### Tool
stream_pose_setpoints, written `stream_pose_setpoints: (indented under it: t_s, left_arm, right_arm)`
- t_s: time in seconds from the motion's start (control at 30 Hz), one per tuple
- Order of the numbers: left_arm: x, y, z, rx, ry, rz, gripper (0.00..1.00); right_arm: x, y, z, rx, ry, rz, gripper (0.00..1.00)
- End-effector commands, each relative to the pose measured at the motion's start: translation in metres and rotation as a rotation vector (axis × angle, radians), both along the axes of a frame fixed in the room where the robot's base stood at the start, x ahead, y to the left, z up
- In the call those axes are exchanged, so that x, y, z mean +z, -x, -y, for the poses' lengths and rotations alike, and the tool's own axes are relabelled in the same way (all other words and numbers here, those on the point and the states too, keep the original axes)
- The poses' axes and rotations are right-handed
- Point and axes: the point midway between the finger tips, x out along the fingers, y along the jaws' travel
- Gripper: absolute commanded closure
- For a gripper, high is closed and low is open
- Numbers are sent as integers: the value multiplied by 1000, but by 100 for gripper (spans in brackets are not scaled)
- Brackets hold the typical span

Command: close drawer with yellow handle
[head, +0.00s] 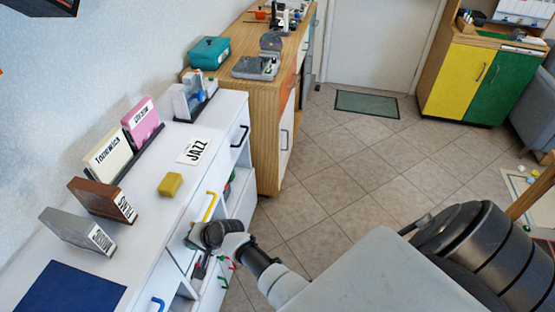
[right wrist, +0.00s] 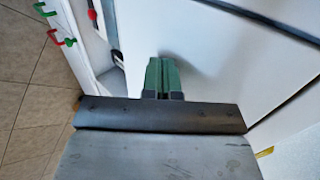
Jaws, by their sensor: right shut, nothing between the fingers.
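The yellow handle (head: 210,206) is on a drawer front on the room side of the white cabinet, in the head view. A small piece of yellow shows at the lower right of the right wrist view, probably the same handle. My right gripper (right wrist: 162,72) is shut and empty, its green fingertips together close to a white panel; I cannot tell whether they touch it. In the head view my right wrist is just below the yellow handle and partly hides the drawer front. How far the drawer stands open is not clear. My left gripper is not in view.
The white cabinet top (head: 150,215) holds several disc cases, a yellow block (head: 170,184) and a blue mat (head: 70,288). A black handle (head: 240,135) and a blue handle (head: 158,304) are on either side. Red and green hooks (right wrist: 60,38) are nearby.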

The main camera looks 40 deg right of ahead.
Motion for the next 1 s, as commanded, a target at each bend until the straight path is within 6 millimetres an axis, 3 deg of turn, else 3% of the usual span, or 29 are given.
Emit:
stream_pose_setpoints:
  t_s: [1.0]
  left_arm:
    - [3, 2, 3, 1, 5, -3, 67]
  right_arm:
    - [5, -4, -5, 0, -4, 10, 100]
